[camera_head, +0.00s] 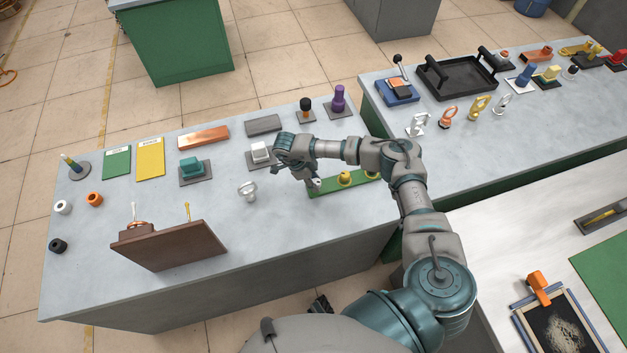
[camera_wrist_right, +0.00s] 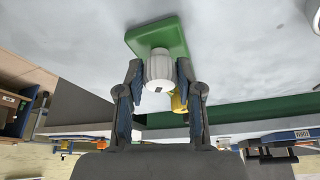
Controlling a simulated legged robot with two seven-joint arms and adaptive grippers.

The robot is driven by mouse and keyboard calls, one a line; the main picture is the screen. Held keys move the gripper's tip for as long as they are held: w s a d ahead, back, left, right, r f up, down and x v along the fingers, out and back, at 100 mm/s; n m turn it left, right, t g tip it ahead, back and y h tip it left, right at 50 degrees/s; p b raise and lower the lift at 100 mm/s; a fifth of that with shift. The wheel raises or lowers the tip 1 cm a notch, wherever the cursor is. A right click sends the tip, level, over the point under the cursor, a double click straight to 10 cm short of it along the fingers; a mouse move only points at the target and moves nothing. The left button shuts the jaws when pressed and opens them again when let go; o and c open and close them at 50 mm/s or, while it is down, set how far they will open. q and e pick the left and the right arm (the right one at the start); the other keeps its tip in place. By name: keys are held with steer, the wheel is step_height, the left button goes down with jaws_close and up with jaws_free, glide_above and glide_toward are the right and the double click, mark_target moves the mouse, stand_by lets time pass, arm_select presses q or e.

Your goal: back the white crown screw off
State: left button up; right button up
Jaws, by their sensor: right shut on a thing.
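The white crown screw (camera_wrist_right: 160,68) has a ribbed round head and stands at the green base (camera_wrist_right: 172,32) in the right wrist view. My right gripper (camera_wrist_right: 158,88) has one finger on each side of the screw and is shut on it. In the head view, my right gripper (camera_head: 314,184) points down at the left end of the green base (camera_head: 329,190) and mostly hides the screw there. Yellow knobs (camera_head: 345,178) stand farther right on the same base. The screw's thread is hidden. My left gripper is not in view.
A pale knob-shaped piece (camera_head: 247,190) lies left of the base. A white block on a grey plate (camera_head: 260,155) is close behind my right gripper. A brown board (camera_head: 175,247) stands at the front left. The tabletop between them is clear.

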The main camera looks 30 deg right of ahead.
steer(key=shift+s+d+f+n+t+h, duration=0.15)
steer(key=shift+n+t, duration=0.25)
steer(key=shift+n, duration=0.75)
steer(key=shift+s+n+t+h, duration=0.15)
steer(key=shift+n+t, duration=0.25)
steer(key=shift+n, duration=0.75)
steer(key=o, duration=0.9)
steer(key=shift+o, duration=1.3)
steer(key=shift+w+d, duration=0.1)
steer(key=shift+w, duration=0.05)
steer(key=v, duration=1.1)
steer(key=shift+r, duration=0.45)
